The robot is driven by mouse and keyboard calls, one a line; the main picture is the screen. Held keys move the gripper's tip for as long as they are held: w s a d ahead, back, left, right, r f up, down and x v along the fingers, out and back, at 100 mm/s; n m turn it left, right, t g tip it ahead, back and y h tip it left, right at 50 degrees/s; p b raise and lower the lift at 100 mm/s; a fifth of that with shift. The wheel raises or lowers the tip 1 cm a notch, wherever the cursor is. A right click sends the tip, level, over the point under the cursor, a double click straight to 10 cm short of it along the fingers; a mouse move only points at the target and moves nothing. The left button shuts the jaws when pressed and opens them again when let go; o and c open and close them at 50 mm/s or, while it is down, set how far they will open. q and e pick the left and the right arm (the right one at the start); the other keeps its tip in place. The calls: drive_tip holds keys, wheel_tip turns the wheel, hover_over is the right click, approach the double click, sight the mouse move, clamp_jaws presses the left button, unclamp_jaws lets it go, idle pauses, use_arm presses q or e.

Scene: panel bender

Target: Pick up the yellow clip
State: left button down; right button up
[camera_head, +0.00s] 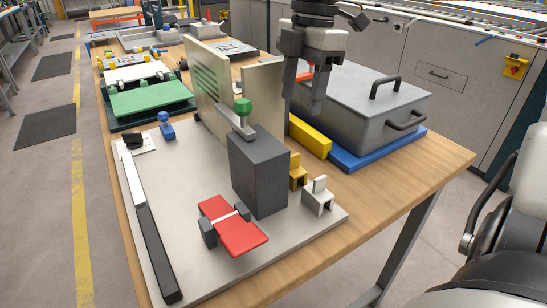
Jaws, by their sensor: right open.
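The yellow clip (298,171) is a small notched block on the pale fixture plate (190,222). It stands just right of the tall dark grey block (259,172) and behind a similar white clip (318,196). My right gripper (305,95) hangs down from the top edge, fingers pointing down. It is open, with nothing visible between its fingers, and is above and apart from the yellow clip. My left gripper is not in view.
A long yellow bar (310,139) lies beside a grey lidded case (365,112) on a blue base. Upright beige panels (262,92) stand near the gripper. A red piece (235,226) is clamped in front. The wooden table's (425,165) right front edge is bare.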

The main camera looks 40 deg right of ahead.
sight(295, 155)
drive_tip(key=f, duration=0.6)
drive_tip(key=a+f, duration=0.1)
drive_tip(key=f, duration=0.2)
drive_tip(key=shift+s+f, duration=0.15)
drive_tip(key=shift+s, duration=0.2)
drive_tip(key=shift+a+f, duration=0.2)
drive_tip(key=shift+f, duration=1.2)
drive_tip(key=shift+a+f, duration=0.2)
drive_tip(key=shift+f, duration=1.2)
drive_tip(key=c, duration=0.7)
